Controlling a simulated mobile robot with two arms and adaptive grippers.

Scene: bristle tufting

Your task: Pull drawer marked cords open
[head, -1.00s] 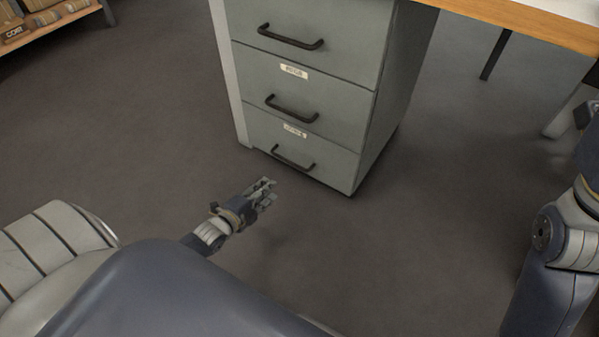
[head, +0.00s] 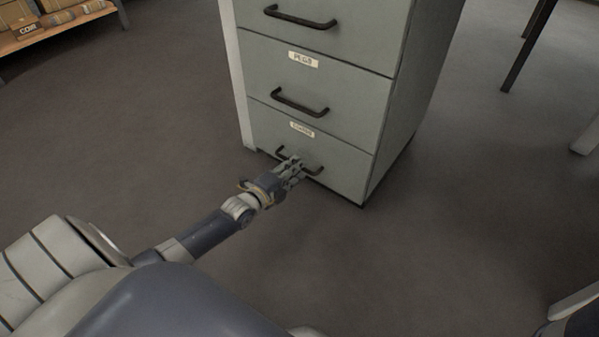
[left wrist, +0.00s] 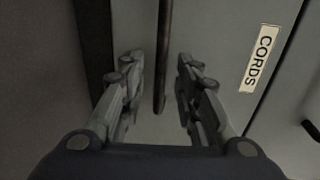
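The drawer marked CORDS (head: 345,172) is the lowest one in the grey cabinet and sits flush with the front. Its label (head: 301,129) is small in the head view, but CORDS reads clearly on the label in the left wrist view (left wrist: 259,58). My left gripper (head: 294,166) is at the drawer's dark bar handle (head: 314,171) and hides its middle. In the left wrist view the fingers are open, with the handle (left wrist: 164,50) running between them and a gap on both sides. My right gripper is not in view.
Above are a drawer labelled PEGS (head: 345,108) and another drawer (head: 365,30), both shut. The floor (head: 430,260) in front of the cabinet is clear. A wooden shelf with boxes (head: 60,32) stands far left. Dark and pale table legs (head: 528,45) stand at the right.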

